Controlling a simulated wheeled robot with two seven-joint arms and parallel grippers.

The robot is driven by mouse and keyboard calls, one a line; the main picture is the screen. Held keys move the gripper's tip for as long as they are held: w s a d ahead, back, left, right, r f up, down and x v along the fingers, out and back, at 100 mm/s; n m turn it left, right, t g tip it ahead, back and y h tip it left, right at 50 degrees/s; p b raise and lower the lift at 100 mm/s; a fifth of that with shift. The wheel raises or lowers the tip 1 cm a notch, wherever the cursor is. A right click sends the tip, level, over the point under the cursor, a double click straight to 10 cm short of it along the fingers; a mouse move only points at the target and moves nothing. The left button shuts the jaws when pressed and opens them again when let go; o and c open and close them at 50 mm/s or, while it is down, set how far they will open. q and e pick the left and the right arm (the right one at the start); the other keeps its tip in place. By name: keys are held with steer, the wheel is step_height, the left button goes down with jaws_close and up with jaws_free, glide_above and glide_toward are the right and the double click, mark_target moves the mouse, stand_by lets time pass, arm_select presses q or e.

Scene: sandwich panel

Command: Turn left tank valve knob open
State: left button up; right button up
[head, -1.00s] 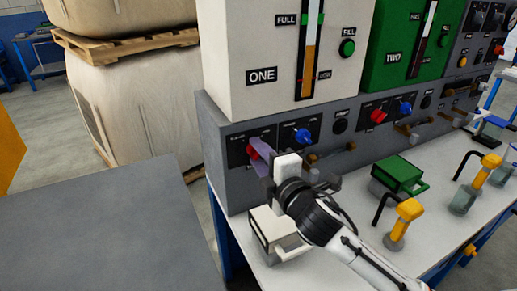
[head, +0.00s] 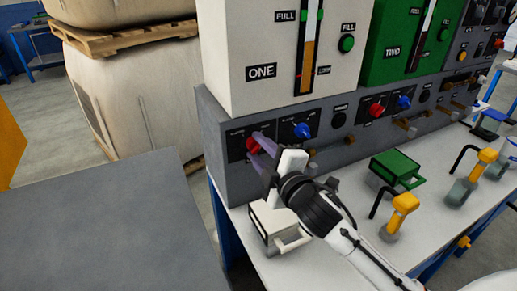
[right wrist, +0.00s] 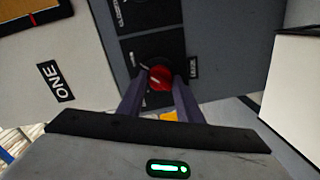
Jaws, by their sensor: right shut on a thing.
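The red valve knob (head: 252,145) is on the dark plate at the left end of the grey panel, below the white tank marked ONE (head: 230,45). My right gripper (head: 257,148) reaches it from the front, its purple fingers at the knob. In the right wrist view the red knob (right wrist: 158,76) sits between the two fingers of the right gripper (right wrist: 160,84), which is shut on it. A pale pointer mark shows on the knob; its small labels are too blurred to read. My left gripper is not in view.
A blue knob (head: 302,131) sits just right of the red one. A white box with a handle (head: 268,222) stands on the bench below my gripper. A green box (head: 396,168) and a yellow-handled tool (head: 404,206) stand farther right.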

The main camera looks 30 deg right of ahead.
steer(key=o, duration=1)
steer(key=shift+r, duration=0.25)
steer(key=shift+f, duration=0.1)
steer(key=shift+s+f, duration=0.1)
steer(key=shift+s, duration=0.35)
steer(key=s+r+b, duration=0.1)
steer(key=s, duration=0.8)
steer(key=shift+s+a, duration=0.15)
steer(key=shift+a, duration=0.1)
